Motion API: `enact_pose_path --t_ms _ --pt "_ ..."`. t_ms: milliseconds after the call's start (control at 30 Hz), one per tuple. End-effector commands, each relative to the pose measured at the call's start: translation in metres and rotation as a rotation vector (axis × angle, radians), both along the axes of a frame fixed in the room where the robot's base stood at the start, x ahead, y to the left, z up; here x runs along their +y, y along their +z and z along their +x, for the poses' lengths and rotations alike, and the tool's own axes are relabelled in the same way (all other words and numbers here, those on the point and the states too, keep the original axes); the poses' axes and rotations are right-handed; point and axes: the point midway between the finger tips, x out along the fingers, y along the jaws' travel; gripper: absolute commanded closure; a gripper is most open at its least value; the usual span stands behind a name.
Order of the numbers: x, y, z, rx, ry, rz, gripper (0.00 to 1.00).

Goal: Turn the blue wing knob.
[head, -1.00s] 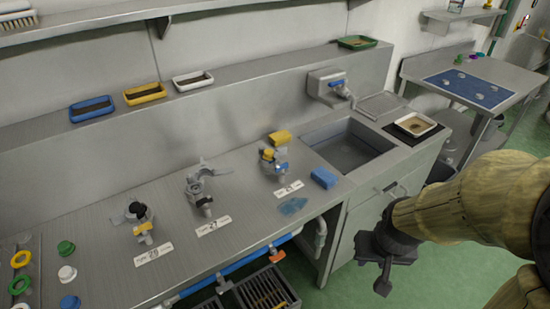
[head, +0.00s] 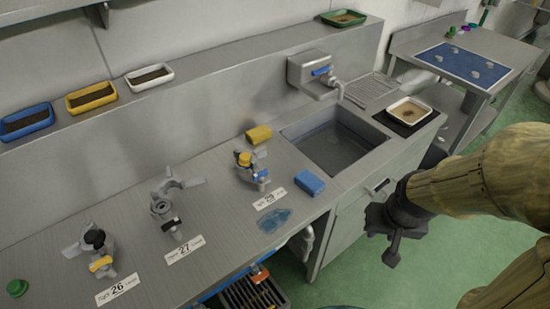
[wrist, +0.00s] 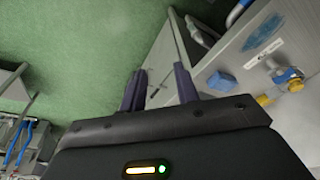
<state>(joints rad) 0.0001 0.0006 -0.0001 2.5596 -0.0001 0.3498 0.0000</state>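A blue wing knob (head: 262,173) shows small on the right-hand valve fitting on the steel bench, beside a yellow knob (head: 244,158). The fitting's plate seems to read 28. In the wrist view a blue part (wrist: 286,75) of this fitting shows at the right, next to yellow parts. My gripper (head: 393,240) hangs over the green floor, right of the bench front and well apart from the knob. In the wrist view its two dark fingers (wrist: 160,88) stand apart with nothing between them.
Valve fittings 27 (head: 166,207) and 26 (head: 97,248) stand further left. A blue sponge (head: 309,182) and a yellow sponge (head: 258,134) lie near the fitting. The sink (head: 334,146) is to its right, with a blue-handled tap (head: 321,71). Floor before the cabinet is clear.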

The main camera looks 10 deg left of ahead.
Motion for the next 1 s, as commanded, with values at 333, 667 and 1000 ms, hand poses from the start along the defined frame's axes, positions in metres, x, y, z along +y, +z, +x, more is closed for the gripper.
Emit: enact_pose_path --t_ms 333,667,1000 --pt "0.0 0.0 0.0 0.0 0.0 0.0 0.69" --pt "0.016 0.008 0.029 0.014 -0.038 0.019 0.69" --pt "0.104 0.037 0.135 0.098 -0.258 0.083 0.69"
